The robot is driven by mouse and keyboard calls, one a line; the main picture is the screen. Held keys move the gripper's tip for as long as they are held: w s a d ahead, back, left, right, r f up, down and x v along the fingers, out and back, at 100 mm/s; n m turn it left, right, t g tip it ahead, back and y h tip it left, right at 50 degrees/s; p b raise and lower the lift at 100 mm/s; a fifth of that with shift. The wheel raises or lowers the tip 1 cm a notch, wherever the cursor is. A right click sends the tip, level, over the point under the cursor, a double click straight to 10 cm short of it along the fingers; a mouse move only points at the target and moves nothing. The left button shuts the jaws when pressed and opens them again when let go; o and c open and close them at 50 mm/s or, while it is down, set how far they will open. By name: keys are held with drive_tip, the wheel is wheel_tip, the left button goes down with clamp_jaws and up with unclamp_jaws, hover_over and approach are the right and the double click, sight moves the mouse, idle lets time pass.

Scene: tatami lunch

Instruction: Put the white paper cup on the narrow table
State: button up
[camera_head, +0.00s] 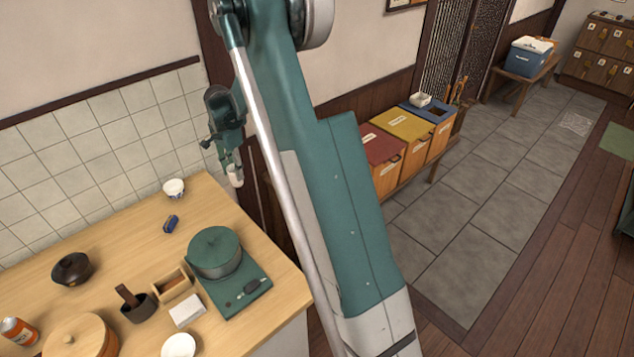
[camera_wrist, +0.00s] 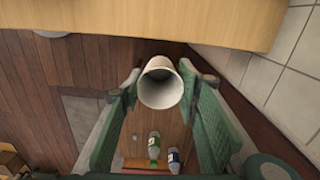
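The white paper cup (camera_wrist: 162,88) sits between the fingers of my gripper (camera_wrist: 160,84), which look closed against its sides. Its open mouth faces the wrist camera. In the head view the cup (camera_head: 236,176) hangs below my gripper (camera_head: 235,168), in the air near the counter's far right corner. In the wrist view a wooden surface (camera_wrist: 172,131) shows beyond the cup, with a green-labelled bottle (camera_wrist: 154,146) and a blue-labelled bottle (camera_wrist: 174,158). It may be the narrow table; I cannot tell for sure. My arm hides that area in the head view.
Coloured bins (camera_head: 405,128) stand on a low bench to the right. A cooler (camera_head: 530,56) sits on a far bench. The tiled wall is close.

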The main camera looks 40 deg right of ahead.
drive_tip(key=s+d+f+b, duration=0.2)
drive_tip(key=d+f, duration=0.3)
drive_tip(key=d, duration=0.5)
drive_tip(key=s+d+f+b, duration=0.3)
drive_tip(key=s+d+f, duration=0.2)
drive_tip(key=d, duration=0.5)
drive_tip(key=s+d+f+m+b, duration=0.1)
drive_tip(key=s+d+f+b, duration=0.1)
drive_tip(key=d+f, duration=0.3)
drive_tip(key=s+d, duration=0.1)
drive_tip(key=d, duration=0.3)
drive_tip(key=shift+s+d+b, duration=0.35)
drive_tip(key=shift+d, duration=0.05)
wheel_tip(320, 180, down, 6)
drive_tip(key=b, duration=0.1)
drive_tip(key=shift+f, duration=0.15)
drive_tip(key=shift+f+b, duration=0.4)
drive_tip(key=shift+f, duration=1.4)
drive_tip(key=shift+f, duration=0.1)
